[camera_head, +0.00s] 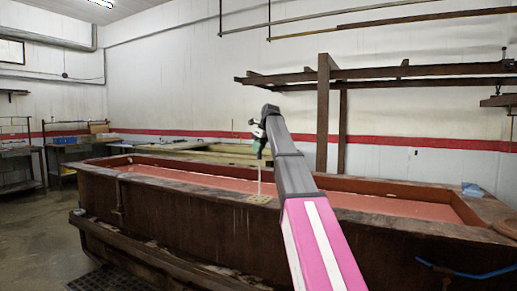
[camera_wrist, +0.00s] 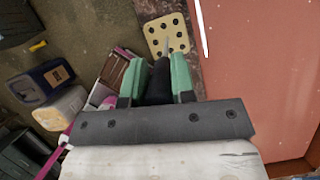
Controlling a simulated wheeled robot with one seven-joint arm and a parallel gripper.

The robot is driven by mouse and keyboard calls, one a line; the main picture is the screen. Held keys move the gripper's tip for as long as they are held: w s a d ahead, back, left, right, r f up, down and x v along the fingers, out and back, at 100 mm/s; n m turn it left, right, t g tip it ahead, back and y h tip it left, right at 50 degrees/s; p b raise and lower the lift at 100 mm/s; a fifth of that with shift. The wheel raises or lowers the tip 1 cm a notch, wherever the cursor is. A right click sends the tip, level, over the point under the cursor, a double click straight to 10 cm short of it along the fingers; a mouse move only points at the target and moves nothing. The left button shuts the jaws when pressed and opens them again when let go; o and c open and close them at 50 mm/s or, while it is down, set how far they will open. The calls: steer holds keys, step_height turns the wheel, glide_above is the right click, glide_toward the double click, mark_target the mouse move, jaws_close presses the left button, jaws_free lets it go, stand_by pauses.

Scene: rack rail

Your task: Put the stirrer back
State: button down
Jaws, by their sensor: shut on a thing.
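The stirrer (camera_head: 259,185) is a thin upright rod with a pale plate at its lower end. In the wrist view its plate (camera_wrist: 168,35) shows several dark holes, and a dark handle (camera_wrist: 157,82) sits between the green fingers. My gripper (camera_head: 260,144) is shut on that handle; it also shows in the wrist view (camera_wrist: 159,78). The stirrer hangs with its plate over the near rim of the long vat (camera_head: 180,222), beside the red liquid (camera_head: 360,203). I cannot tell whether the plate touches the rim.
Dark wooden rails (camera_head: 420,70) on posts stand behind the vat at the right. A blue cloth (camera_head: 472,189) lies on the vat's far right rim. A dark jug (camera_wrist: 42,82) and a pale jug (camera_wrist: 60,108) stand below at the left. The floor at the left is open.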

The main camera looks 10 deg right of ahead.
steer(key=c, duration=0.9)
jaws_free()
steer(key=shift+c, duration=0.2)
steer(key=v, duration=1.2)
